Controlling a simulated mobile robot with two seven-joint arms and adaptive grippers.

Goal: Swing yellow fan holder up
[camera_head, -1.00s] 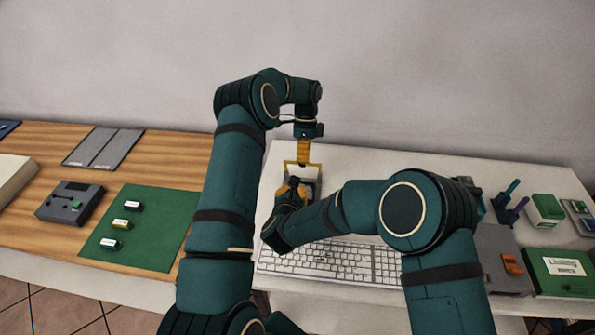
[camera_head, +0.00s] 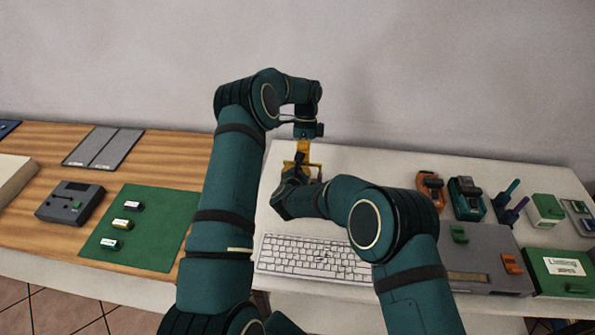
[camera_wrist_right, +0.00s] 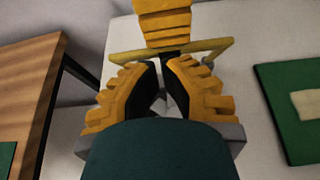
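The yellow fan holder is a thin yellow frame on the white table. Its crossbar (camera_wrist_right: 205,46) spans the upper middle of the right wrist view; in the head view a bit of the holder (camera_head: 316,168) shows, mostly hidden by my right gripper. My right gripper (camera_wrist_right: 162,66) has yellow, black-padded fingers that meet at the tips, just by the crossbar. I see nothing clearly between them; contact is unclear. My left gripper (camera_head: 303,147) points down just behind the holder, and its ribbed yellow end (camera_wrist_right: 165,22) tops the right wrist view. Its finger gap is hidden.
A white keyboard (camera_head: 310,257) lies in front. A grey box (camera_head: 480,250), an orange device (camera_head: 430,190) and green boxes (camera_head: 545,208) stand to the right. The wooden table (camera_head: 60,150) with a green mat (camera_head: 150,235) is at left.

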